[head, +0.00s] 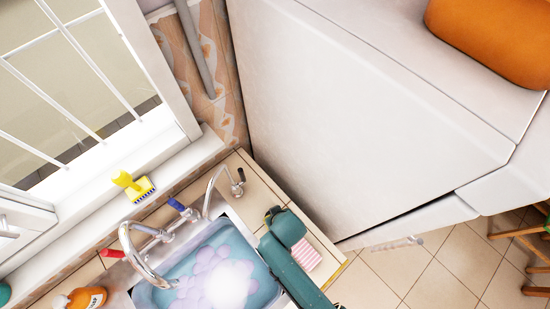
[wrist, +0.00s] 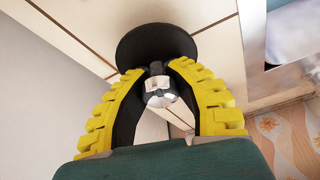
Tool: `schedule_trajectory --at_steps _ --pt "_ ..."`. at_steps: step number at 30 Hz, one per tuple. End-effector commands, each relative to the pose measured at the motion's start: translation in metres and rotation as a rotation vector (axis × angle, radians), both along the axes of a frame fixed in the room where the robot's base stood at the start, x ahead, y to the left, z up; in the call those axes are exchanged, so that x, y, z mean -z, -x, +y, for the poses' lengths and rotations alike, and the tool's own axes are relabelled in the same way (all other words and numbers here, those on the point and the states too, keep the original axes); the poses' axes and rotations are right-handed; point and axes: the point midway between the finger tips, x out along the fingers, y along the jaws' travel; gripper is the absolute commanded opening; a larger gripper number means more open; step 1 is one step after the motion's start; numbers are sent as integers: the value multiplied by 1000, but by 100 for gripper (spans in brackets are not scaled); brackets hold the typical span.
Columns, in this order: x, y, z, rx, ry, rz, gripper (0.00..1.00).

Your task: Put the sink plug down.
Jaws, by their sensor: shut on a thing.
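The sink plug (wrist: 155,43) is a black disc with a short metal stem and knob. My gripper (wrist: 155,72) has its yellow-padded fingers closed around the stem, with the disc beyond the fingertips. In the head view my gripper (head: 271,214) is over the tiled counter (head: 262,184), at the right of the sink. The plug cannot be made out there. Beige tiles lie behind the disc in the wrist view; I cannot tell whether it touches them.
The sink (head: 184,270) holds bluish water with foam. A curved faucet (head: 140,255) and a second spout (head: 212,188) rise behind it. A pink striped cloth (head: 306,256) lies by my arm. A yellow brush (head: 133,186) is on the sill. A white fridge-like cabinet (head: 370,120) stands right.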

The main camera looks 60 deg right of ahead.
Motion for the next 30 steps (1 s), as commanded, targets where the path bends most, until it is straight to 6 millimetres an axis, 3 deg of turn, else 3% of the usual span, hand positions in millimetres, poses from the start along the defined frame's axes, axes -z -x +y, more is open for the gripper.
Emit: schedule_trajectory --at_steps 4,15,16,20,30 --pt "25 0 0 0 -1 2 0" --pt "31 0 1 -1 0 1 0" --pt "31 0 1 -1 0 1 21" --pt "30 0 1 -1 0 1 45" --pt "25 0 0 -1 0 0 46"
